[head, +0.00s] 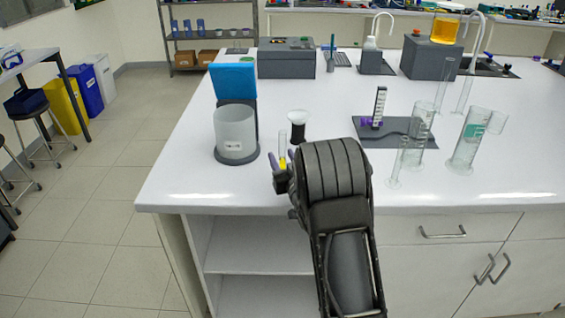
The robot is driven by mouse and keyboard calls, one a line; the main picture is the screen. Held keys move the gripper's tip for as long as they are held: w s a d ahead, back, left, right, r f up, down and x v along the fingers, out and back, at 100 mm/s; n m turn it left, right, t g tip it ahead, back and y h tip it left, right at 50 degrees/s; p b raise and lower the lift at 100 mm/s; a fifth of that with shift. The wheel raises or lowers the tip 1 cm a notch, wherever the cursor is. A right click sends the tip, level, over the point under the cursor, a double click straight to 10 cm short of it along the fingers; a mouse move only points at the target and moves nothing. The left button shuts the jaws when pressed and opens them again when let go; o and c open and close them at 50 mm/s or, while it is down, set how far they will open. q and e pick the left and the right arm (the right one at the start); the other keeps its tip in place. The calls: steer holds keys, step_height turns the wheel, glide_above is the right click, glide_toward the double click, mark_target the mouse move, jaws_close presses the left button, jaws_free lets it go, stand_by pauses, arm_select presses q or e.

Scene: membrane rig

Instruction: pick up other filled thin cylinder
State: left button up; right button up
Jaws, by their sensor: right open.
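A thin clear cylinder (282,149) stands near the front left of the white bench, with yellow at its lower part. My right gripper (284,158) is open, its greyish fingers on either side of this cylinder as seen from here. I cannot tell whether they touch it. The cylinder's foot is hidden by the gripper. Another thin clear cylinder (396,165) stands right of my right arm and looks empty. Two more tall thin clear cylinders, one at the back (441,86) and one beside it (464,94), also look empty. My left gripper is not in view.
A translucent beaker (236,130) on a dark base with a blue panel (233,80) stands left of the gripper. A wide graduated cylinder (467,145) and a grey mat (420,137) with a stand are at right.

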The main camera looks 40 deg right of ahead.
stand_by(0.4)
jaws_close()
stand_by(0.4)
